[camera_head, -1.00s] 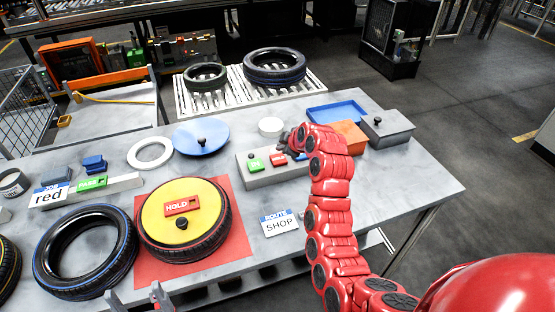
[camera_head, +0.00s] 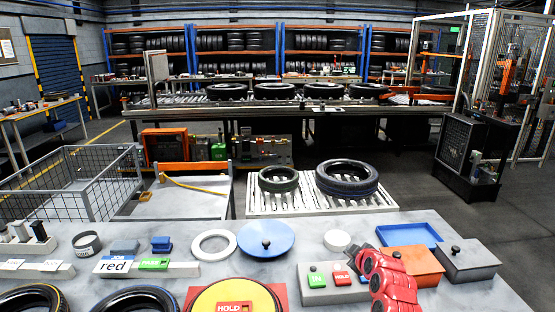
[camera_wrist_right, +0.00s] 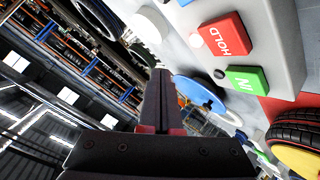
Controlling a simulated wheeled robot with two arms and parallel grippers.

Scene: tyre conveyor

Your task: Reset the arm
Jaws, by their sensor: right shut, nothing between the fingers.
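My right arm (camera_head: 392,288) rises red from the bottom of the head view, over the right end of the grey button box (camera_head: 322,294). Its gripper is small and mostly hidden there. In the right wrist view the right gripper (camera_wrist_right: 158,76) has its dark fingers together, with nothing between them. The box carries a green IN button (camera_wrist_right: 247,78) and a red HOLD button (camera_wrist_right: 226,37). The fingers are apart from both buttons in that view. My left gripper is out of view.
A blue disc (camera_head: 266,238), white ring (camera_head: 213,246), orange box (camera_head: 411,264), blue tray (camera_head: 408,234) and grey lidded box (camera_head: 469,259) stand on the table. A yellow-centred tyre (camera_head: 206,299) is at the front. Two tyres lie on the roller rack (camera_head: 257,207) behind.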

